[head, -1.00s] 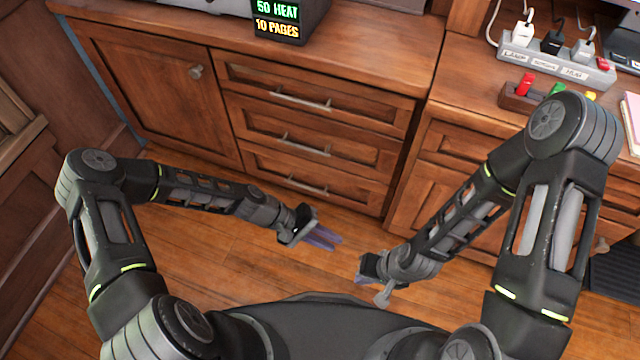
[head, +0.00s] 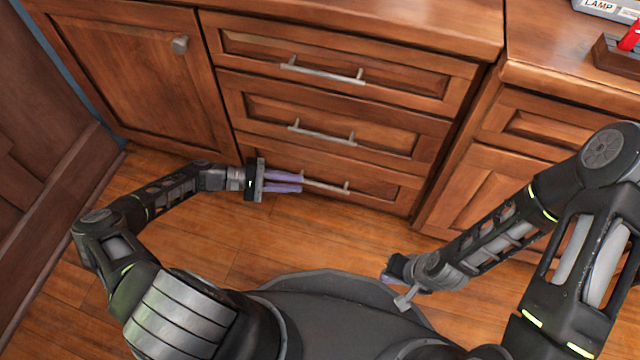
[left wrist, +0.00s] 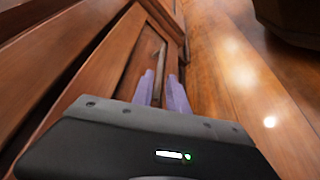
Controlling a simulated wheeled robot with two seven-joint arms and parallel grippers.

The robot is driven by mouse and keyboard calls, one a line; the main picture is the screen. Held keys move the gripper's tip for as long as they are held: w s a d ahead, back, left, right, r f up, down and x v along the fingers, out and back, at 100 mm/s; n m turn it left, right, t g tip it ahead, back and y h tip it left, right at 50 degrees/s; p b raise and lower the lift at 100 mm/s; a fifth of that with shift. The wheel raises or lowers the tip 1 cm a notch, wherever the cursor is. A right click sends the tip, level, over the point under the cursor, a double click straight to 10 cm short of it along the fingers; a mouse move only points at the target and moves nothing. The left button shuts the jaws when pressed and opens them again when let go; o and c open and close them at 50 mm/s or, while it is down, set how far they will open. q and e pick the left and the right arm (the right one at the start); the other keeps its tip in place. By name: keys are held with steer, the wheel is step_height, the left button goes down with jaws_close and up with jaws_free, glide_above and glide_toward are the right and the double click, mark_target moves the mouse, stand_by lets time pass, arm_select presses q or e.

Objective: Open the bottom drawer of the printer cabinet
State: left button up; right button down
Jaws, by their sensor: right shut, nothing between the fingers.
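The printer cabinet (head: 215,25) has a stack of three wooden drawers, all closed. The bottom drawer (head: 385,193) is lowest, just above the floor, with a grey bar handle (head: 328,186). My left gripper (head: 302,182) is open, its purple fingers pointing right along the drawer front and reaching the handle's left end in the head view. In the left wrist view the handle (left wrist: 161,62) lies ahead, in line with the gap between the fingers. I cannot tell whether they touch it. My right gripper (head: 386,278) is shut and empty, low over the floor near my base.
A cabinet door with a knob (head: 180,44) is left of the drawers. Another wooden cabinet (head: 490,180) stands to the right. The wooden floor (head: 330,235) in front of the drawers is clear between my arms.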

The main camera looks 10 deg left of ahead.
mark_target(319, 185)
arm_select(q)
steer(key=b+x, duration=0.1)
steer(key=x, duration=0.5)
steer(key=shift+w+d+f+b, duration=0.1)
steer(key=shift+d+f+b, duration=0.05)
steer(key=shift+d+b, duration=0.15)
steer(key=shift+w+d, duration=0.15)
steer(key=shift+d, duration=0.35)
jaws_close()
stand_by(0.8)
